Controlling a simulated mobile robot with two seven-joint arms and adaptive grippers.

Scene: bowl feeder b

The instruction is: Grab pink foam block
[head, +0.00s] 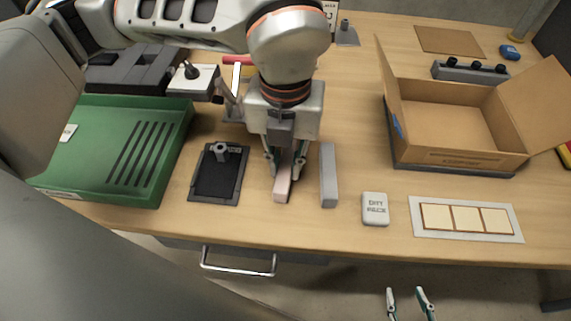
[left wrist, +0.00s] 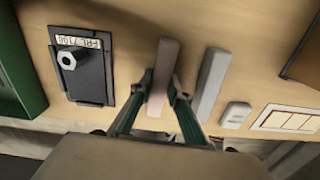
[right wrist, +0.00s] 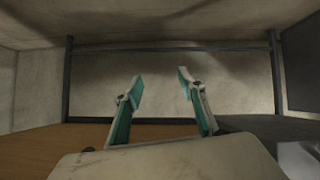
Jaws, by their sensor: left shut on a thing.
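The pink foam block (head: 281,196) is a long pale pink bar on the wooden table, near its front edge. My left gripper (head: 285,176) points down over it with a finger on each side, shut on the block. In the left wrist view the pink block (left wrist: 165,62) lies between the fingertips of my left gripper (left wrist: 160,92). Its rear part is hidden by the gripper in the head view. I cannot tell whether it is lifted. My right gripper (head: 408,292) is open and empty in front of the table; its spread fingers also show in the right wrist view (right wrist: 158,88).
A grey bar (head: 328,177) stands close to the right of the left gripper. A dark plate with a nut (head: 232,196) lies left.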

